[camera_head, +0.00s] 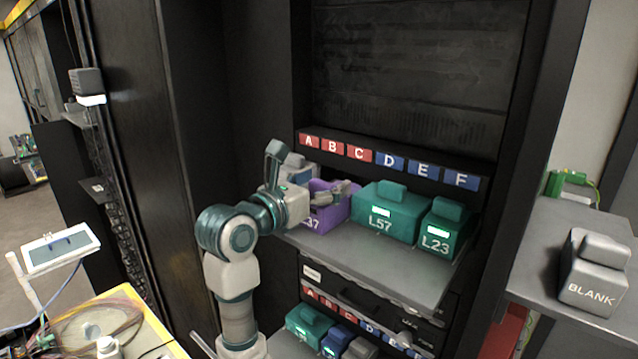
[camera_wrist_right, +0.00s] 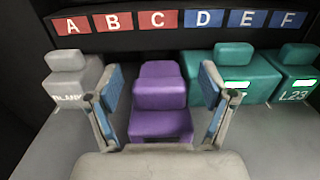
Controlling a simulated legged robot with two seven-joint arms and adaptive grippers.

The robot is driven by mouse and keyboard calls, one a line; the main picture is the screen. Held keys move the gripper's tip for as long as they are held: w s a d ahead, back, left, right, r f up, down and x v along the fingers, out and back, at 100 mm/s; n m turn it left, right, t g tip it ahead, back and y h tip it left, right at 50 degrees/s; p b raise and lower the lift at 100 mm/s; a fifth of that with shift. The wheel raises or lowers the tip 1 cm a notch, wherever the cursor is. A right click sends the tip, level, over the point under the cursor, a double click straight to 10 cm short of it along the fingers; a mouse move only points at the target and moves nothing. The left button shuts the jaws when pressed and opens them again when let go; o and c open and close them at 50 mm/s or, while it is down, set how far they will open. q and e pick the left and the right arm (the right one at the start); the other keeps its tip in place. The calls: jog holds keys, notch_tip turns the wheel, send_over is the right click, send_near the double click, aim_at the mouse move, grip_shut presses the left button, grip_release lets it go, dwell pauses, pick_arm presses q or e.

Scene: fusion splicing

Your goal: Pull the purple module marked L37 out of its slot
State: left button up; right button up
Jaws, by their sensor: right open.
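The purple module (camera_head: 323,214) sits on the upper shelf below the B and C labels, its marking partly hidden by my right gripper, with "37" showing. In the right wrist view the purple module (camera_wrist_right: 160,105) stands between the two fingers, upright, its raised block facing me. My right gripper (camera_head: 312,183) is open around it, one finger on each side, with small gaps visible between the fingers and the module. In the wrist view the right gripper's fingertips (camera_wrist_right: 160,85) reach along both sides of the module. My left gripper is not in view.
Teal modules L57 (camera_head: 386,212) and L23 (camera_head: 441,230) stand to the right on the shelf (camera_head: 380,266). A grey blank module (camera_wrist_right: 68,75) is close on the left. Another BLANK block (camera_head: 592,272) rests on the right-hand ledge. More modules (camera_head: 309,322) sit on a lower shelf.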

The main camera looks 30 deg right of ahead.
jog(key=v, duration=1.2)
jog(key=shift+d, duration=0.15)
jog(key=shift+f, duration=0.1)
